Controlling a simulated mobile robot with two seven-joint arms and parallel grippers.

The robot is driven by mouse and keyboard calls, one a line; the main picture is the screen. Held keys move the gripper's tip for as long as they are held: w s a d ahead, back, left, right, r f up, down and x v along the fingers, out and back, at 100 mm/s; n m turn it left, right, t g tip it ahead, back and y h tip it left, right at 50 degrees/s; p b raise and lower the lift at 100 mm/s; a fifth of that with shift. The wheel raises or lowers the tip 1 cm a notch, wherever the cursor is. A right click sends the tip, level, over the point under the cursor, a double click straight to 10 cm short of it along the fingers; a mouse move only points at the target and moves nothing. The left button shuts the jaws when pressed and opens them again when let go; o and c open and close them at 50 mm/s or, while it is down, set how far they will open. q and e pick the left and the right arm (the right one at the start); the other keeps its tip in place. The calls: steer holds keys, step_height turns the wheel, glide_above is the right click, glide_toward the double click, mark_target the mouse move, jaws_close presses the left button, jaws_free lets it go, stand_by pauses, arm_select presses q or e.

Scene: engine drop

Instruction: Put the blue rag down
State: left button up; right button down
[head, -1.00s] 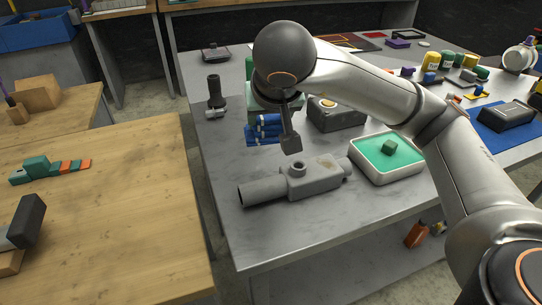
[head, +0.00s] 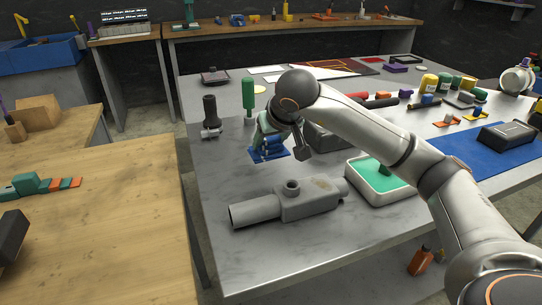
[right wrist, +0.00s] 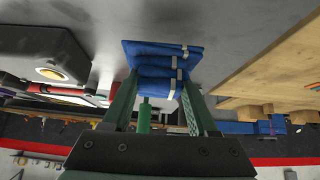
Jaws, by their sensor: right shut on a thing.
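The blue rag (head: 268,153) is a folded bundle with pale bands, at the left part of the grey metal table. My right gripper (head: 268,140) is above it, pointing down, with its fingers closed on the rag. In the right wrist view the rag (right wrist: 162,58) lies between the two green fingers (right wrist: 158,100). Its lower part spreads out flat close to the grey tabletop. It looks to be at or very near the surface, but I cannot tell whether it touches. My left gripper is not in view.
A grey pipe-shaped casting (head: 305,198) lies in front on the metal table (head: 235,262). A white tray with a green inside (head: 382,200) is to its right. A dark upright tool (head: 210,115) and a green-handled tool (head: 248,97) stand behind. Bare tabletop lies left of the rag.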

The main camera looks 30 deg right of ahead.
mark_target(273, 151)
steer(key=shift+w+d+f, duration=0.35)
steer(key=shift+f, duration=0.25)
steer(key=shift+w+d+f, duration=0.15)
steer(key=shift+f, duration=0.8)
steer(key=shift+w+d+f, duration=0.1)
steer(key=shift+f, duration=0.85)
steer(key=shift+f+b, duration=0.1)
steer(key=shift+b, duration=0.25)
steer(key=shift+c, duration=0.9)
jaws_free()
